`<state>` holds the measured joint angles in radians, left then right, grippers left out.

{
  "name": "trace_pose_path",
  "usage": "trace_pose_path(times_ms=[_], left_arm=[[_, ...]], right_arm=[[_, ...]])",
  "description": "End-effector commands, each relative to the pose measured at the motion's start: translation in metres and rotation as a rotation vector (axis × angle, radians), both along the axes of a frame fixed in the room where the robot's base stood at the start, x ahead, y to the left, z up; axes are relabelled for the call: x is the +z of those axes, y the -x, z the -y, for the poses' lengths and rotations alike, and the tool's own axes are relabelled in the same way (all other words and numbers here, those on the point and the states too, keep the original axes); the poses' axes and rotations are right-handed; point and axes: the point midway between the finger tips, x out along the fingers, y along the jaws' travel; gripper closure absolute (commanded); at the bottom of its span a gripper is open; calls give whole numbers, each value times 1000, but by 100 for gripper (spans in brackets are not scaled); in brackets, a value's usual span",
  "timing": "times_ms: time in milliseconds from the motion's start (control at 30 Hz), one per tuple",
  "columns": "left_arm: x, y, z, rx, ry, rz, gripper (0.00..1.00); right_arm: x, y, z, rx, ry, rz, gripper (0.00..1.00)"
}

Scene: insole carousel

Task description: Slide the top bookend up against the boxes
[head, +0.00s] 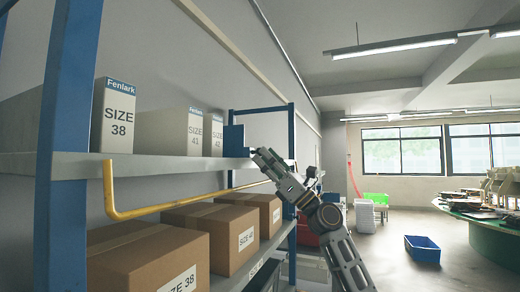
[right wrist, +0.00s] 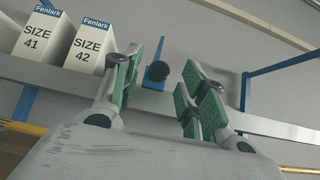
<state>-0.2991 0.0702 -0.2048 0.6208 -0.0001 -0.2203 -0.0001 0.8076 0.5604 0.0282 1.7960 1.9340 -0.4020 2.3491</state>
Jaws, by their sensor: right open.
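The top bookend is a blue upright plate (head: 234,141) on the upper shelf, right of the white boxes. In the right wrist view, it shows nearly edge-on (right wrist: 155,73) between my fingers, with a dark round knob beside it. The white boxes marked SIZE 38 (head: 112,120), SIZE 41 (head: 195,132) and SIZE 42 (head: 217,137) stand upright on that shelf. In the wrist view, a gap shows between the SIZE 42 box (right wrist: 87,47) and the bookend. My right gripper (head: 264,160) is open and empty at the shelf's front; it also shows in the wrist view (right wrist: 160,88). My left gripper is out of view.
The upper shelf (head: 150,168) has a grey front edge. A yellow rail (head: 160,207) runs below it. Cardboard boxes (head: 235,238) fill the lower shelf. Blue rack posts (head: 62,140) stand at the front left and far end. Open floor lies right, with a blue crate (head: 422,249).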

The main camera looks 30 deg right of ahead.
Motion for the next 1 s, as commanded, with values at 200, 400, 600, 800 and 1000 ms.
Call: trace_pose_path(times_ms=[200,400,600,800,1000], left_arm=[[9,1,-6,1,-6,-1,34],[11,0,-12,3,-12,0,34],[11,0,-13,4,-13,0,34],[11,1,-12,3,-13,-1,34],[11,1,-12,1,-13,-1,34]], right_arm=[[17,-11,-10,0,-1,1,57],[23,-17,-15,-1,1,0,57],[24,-18,-16,-1,1,0,57],[24,-18,-16,-1,1,0,63],[24,-18,-16,-1,1,0,85]])
